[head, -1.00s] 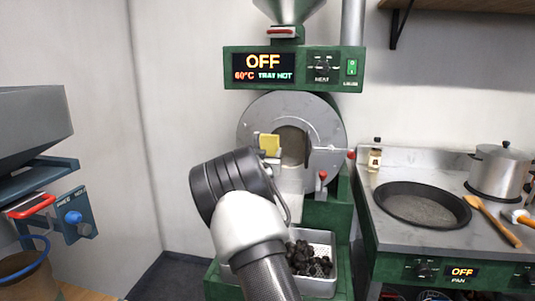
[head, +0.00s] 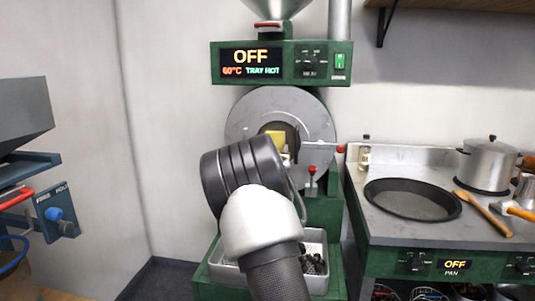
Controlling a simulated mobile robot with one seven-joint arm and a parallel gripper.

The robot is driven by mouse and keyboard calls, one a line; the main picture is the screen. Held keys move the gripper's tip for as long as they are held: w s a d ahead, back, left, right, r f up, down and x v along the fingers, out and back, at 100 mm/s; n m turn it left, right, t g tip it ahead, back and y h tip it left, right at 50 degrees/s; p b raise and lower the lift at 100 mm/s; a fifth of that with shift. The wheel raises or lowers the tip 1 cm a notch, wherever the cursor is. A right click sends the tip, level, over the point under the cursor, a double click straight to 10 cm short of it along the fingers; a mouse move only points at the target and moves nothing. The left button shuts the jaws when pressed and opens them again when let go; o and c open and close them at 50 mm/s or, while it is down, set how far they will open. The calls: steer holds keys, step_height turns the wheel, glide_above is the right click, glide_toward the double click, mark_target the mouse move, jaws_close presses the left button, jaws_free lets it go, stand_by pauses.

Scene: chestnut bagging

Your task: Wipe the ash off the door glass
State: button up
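The roaster (head: 316,125) has a round grey front with a dark door glass (head: 291,136) at its middle. A yellow sponge (head: 276,133) is in front of the glass and covers its left part. I cannot tell whether it touches the glass, or see any ash. My gripper is mostly hidden behind my own black wrist, just below the sponge. Its fingers do not show clearly, but the sponge is held up off any surface and moves with my arm.
The roaster's display (head: 251,62) reads OFF, 60°C, TRAY HOT. A metal tray (head: 226,271) with dark pieces is below. A red-knobbed lever (head: 311,171) stands right of my wrist. A counter with a black pan (head: 412,199) is on the right, a blue-grey machine (head: 25,120) on the left.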

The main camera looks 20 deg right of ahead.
steer(key=shift+s+d, duration=0.3)
steer(key=shift+d, duration=0.1)
steer(key=w+a+p, duration=0.4)
steer(key=a, duration=0.2)
steer(key=shift+p, duration=0.4)
steer(key=shift+b+v, duration=0.9)
steer(key=shift+v, duration=2.05)
steer(key=shift+s, duration=0.1)
steer(key=shift+v, duration=1.45)
